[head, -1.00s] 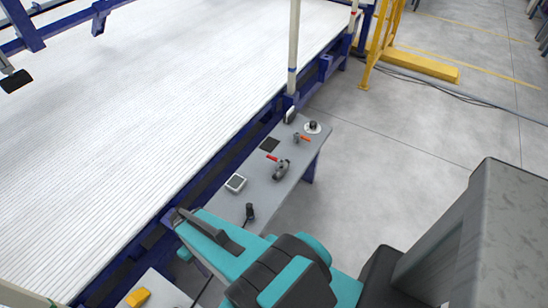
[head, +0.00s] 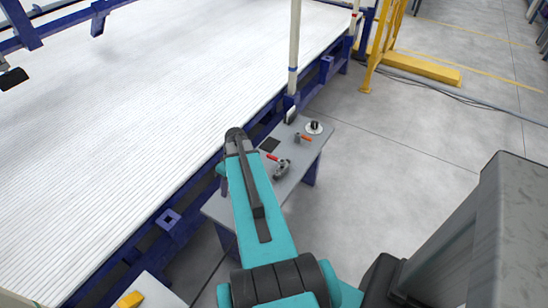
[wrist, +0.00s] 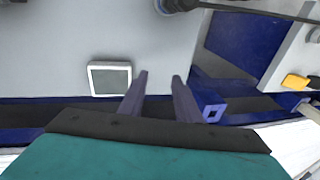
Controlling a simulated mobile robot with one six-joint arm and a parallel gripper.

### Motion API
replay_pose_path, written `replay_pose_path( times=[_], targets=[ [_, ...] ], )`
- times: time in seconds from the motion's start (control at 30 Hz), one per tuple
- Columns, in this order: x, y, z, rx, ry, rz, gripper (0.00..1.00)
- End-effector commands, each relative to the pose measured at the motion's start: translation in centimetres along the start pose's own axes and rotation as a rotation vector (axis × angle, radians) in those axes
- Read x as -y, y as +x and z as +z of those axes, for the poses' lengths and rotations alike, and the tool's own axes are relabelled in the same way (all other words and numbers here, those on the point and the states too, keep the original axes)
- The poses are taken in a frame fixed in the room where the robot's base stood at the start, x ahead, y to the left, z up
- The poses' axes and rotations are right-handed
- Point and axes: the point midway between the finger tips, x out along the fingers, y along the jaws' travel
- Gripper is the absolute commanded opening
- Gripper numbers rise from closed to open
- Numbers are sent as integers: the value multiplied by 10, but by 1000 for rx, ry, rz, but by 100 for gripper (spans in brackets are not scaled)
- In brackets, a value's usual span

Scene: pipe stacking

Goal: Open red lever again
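A red lever (head: 271,157) sits on a dark grey valve (head: 282,169) on the narrow grey table in the head view. A second, orange-red lever (head: 305,137) is on a smaller fitting (head: 297,137) farther back. My gripper (wrist: 161,80) shows in the wrist view with its two fingers apart and nothing between them. It is over the table beside a white-framed square box (wrist: 110,78). In the head view my arm reaches to the left of the red lever, and the fingers cannot be made out there. Neither lever can be made out in the wrist view.
The grey table (head: 318,148) stands along a blue frame (head: 170,220) beside a wide white ribbed surface (head: 110,130). A black square (head: 269,144) and a round white-based part (head: 314,127) are on the table. A yellow object (head: 130,299) lies at lower left. The floor at right is open.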

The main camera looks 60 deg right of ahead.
Motion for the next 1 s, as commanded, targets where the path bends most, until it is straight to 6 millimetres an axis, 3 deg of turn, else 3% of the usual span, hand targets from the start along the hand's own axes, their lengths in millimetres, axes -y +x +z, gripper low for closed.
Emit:
replay_pose_path(
  times=[0.03, 0.27, 0.6, 0.8, 1.0],
  targets=[
    [-19, -9, 1, -25, 3, 10, 30],
    [-88, -63, 13, -125, -17, 55, 30],
    [-179, -148, 58, -248, -52, 158, 30],
    [-208, -182, 82, -286, -69, 205, 30],
    [-215, -192, 89, -294, -76, 219, 30]
  ],
)
